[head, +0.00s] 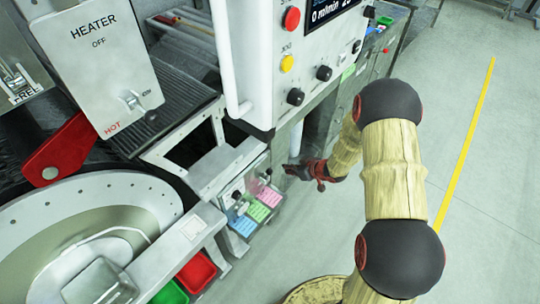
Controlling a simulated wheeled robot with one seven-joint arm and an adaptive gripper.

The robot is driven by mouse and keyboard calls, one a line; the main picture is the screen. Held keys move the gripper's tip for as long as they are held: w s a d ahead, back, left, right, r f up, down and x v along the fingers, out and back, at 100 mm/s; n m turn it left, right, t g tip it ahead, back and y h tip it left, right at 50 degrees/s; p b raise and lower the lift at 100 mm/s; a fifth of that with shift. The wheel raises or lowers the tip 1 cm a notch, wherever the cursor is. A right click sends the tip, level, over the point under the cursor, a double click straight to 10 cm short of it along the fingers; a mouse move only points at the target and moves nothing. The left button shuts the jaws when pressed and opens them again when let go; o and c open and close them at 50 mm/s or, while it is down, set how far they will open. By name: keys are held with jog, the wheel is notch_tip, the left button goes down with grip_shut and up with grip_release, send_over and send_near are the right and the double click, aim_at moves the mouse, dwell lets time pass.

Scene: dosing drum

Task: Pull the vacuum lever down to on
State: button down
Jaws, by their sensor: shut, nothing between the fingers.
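My gripper (294,171), red and black, is at the far end of my arm in the middle of the head view. It is shut and empty, small in the picture, with its tips pointing left. It is below the white control panel (290,60), near the front of the grey machine. I cannot make out a lever labelled vacuum in this view. It may be hidden or too small to tell. Whether my gripper touches anything is also not clear.
A drum (150,190) with a white rim is at lower left. The floor (480,200) at right is clear.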

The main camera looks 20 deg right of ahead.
jog(key=shift+w+a+r+t+y, duration=0.2)
jog(key=shift+w+a+r+y, duration=0.1)
jog(key=shift+a+r, duration=0.3)
jog(key=shift+w+a+r+t+y, duration=0.2)
jog(key=shift+a+r+y, duration=0.1)
jog(key=shift+a+r, duration=0.25)
jog(key=b+x, duration=0.2)
jog(key=x, duration=0.8)
jog(key=shift+s+b, duration=0.1)
jog(key=shift+b, duration=0.3)
jog(key=shift+s+d+f+t+b, duration=0.1)
jog(key=shift+s+d+t+b, duration=0.2)
jog(key=shift+b, duration=0.2)
jog(key=shift+s+f+y+b, duration=0.1)
jog(key=shift+s+y+b, duration=0.2)
